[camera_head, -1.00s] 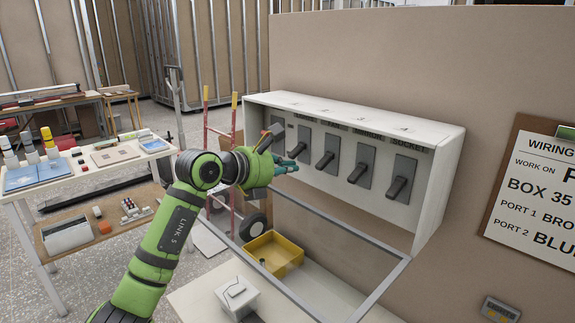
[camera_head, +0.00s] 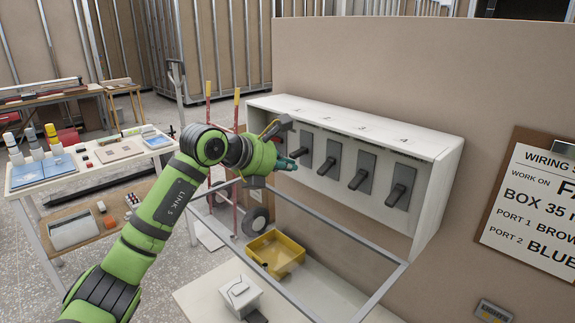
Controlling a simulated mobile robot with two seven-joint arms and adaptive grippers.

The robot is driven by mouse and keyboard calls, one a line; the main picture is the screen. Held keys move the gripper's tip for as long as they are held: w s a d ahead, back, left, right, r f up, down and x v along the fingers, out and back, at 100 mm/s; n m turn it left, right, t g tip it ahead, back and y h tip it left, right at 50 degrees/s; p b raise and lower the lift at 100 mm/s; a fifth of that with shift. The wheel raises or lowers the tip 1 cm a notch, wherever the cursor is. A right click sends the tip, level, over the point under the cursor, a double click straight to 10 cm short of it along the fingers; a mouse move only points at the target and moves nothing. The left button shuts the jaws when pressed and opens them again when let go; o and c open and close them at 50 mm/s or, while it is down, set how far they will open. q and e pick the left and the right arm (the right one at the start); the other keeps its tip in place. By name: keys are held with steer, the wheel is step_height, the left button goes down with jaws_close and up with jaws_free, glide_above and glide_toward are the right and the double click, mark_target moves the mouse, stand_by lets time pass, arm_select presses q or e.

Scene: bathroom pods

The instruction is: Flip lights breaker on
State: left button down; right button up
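A white breaker box (camera_head: 440,205) is fixed to the beige wall panel, with its glazed frame door (camera_head: 375,295) hanging open below. Several grey plates with black levers sit in a row inside: right lever (camera_head: 396,194), one left of it (camera_head: 358,178), another (camera_head: 326,165), and one nearest my gripper (camera_head: 299,152). These levers stick outward and down. My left gripper (camera_head: 289,163) is at the left part of the box, beside the nearest lever. Its teal fingers are seen nearly end-on; contact is unclear. My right gripper is not in view.
A yellow bin (camera_head: 275,253) and a small white box (camera_head: 240,295) stand below the breaker box. A wiring board (camera_head: 530,210) hangs at the right. A table (camera_head: 100,165) with bottles and blue sheets stands at the left, and a red hand truck (camera_head: 236,160) behind my arm.

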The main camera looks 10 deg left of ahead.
arm_select(q)
steer(key=shift+r, duration=0.4)
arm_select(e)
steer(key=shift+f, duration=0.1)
arm_select(q)
steer(key=shift+r+p, duration=0.4)
steer(key=shift+r, duration=0.35)
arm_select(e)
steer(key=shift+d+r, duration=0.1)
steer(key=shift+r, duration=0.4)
